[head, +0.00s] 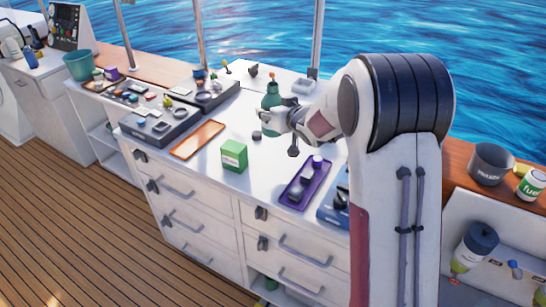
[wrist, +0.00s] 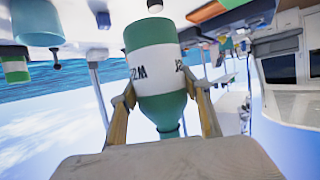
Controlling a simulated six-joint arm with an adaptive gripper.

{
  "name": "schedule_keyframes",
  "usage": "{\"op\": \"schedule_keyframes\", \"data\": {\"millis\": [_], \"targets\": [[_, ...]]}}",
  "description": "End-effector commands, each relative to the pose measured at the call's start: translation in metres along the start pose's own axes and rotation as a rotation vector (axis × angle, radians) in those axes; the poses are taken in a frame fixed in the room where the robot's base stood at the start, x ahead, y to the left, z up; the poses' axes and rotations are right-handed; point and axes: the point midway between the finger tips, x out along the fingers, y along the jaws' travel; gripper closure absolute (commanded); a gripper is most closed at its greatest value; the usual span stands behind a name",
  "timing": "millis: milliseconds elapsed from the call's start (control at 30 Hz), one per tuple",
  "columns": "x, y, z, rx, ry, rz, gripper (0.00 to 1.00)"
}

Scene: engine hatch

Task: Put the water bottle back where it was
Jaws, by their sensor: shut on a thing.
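The water bottle (head: 271,98) is green with a narrow neck and a lighter band. It stands upright in my gripper (head: 273,120) over the back part of the white counter. In the wrist view, which looks upside down, the bottle (wrist: 155,68) shows its white label with dark letters, and my gripper's fingers (wrist: 163,105) press on both its sides. I cannot tell for certain whether the bottle's base touches the counter.
The white counter (head: 210,165) holds an orange tray (head: 198,139), a green box (head: 234,155), a purple tray (head: 290,194) and grey organisers (head: 160,130). Small items stand behind the bottle. A dark bucket (head: 491,163) is at right. Clear surface lies left of my gripper.

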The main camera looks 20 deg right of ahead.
Motion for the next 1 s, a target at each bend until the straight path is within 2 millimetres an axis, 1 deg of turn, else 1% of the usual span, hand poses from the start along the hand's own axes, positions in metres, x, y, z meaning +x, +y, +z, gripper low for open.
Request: {"op": "schedule_keyframes", "data": {"millis": [200, 333, 467, 733, 833, 1000], "targets": [[0.0, 0.0, -0.001, 0.0, 0.002, 0.0, 0.84], [0.002, 0.0, 0.004, 0.002, 0.001, -0.001, 0.84], [0.007, 0.0, 0.016, 0.002, -0.001, -0.001, 0.84], [0.02, 0.0, 0.048, 0.002, 0.0, 0.0, 0.84], [0.023, 0.0, 0.054, 0.001, 0.0, 0.0, 0.84], [0.025, 0.0, 0.057, 0.0, 0.003, 0.0, 0.84]]}}
